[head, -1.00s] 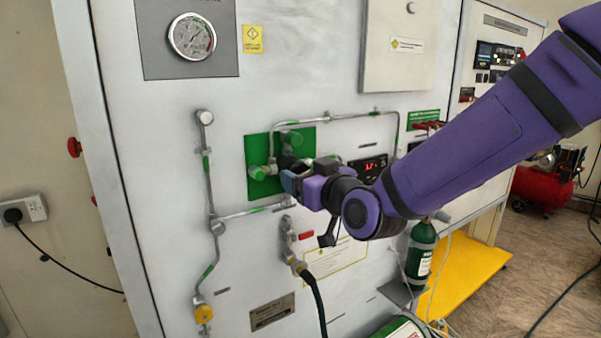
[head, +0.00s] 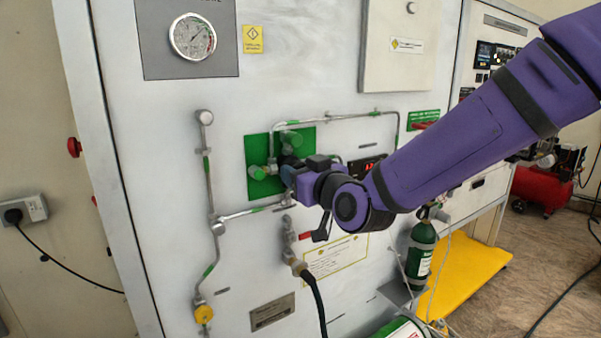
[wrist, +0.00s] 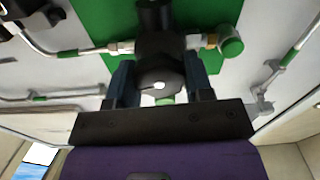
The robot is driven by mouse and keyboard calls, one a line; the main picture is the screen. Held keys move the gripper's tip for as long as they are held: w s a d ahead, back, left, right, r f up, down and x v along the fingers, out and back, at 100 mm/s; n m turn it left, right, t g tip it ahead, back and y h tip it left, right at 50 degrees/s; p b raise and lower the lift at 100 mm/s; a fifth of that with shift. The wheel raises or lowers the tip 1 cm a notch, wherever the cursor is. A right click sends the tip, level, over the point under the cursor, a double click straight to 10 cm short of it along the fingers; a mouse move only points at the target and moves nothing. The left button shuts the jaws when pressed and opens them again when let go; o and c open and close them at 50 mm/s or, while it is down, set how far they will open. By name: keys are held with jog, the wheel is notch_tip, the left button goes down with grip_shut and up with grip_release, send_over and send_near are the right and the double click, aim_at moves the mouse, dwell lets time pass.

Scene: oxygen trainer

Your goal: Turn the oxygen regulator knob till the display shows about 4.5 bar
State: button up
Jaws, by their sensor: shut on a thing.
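The black regulator knob (wrist: 158,74) is in the middle of the wrist view, in front of the green panel (wrist: 108,30). My gripper (wrist: 160,84) has one finger on each side of it and is shut on it. In the head view my gripper (head: 287,172) is at the green panel (head: 258,152), and it mostly hides the knob. The display (head: 367,167) with red digits is to the right of my gripper, partly covered by my arm. Its digits are too small to read.
Metal pipes (head: 208,180) run along the white cabinet front around the panel. A round gauge (head: 192,37) is at the upper left. A valve with a red handle and black hose (head: 316,300) is below my gripper. A green cylinder (head: 421,252) stands at lower right.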

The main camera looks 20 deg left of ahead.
jog(key=shift+m, duration=0.3)
jog(key=m, duration=0.6)
jog(key=shift+m, duration=0.3)
jog(key=m, duration=0.6)
jog(key=shift+w+d+f, duration=0.1)
jog(key=shift+f, duration=0.05)
jog(key=shift+m, duration=0.3)
jog(key=o, duration=0.9)
jog(key=v, duration=1)
jog(key=shift+s+d, duration=0.25)
jog(key=shift+s, duration=0.1)
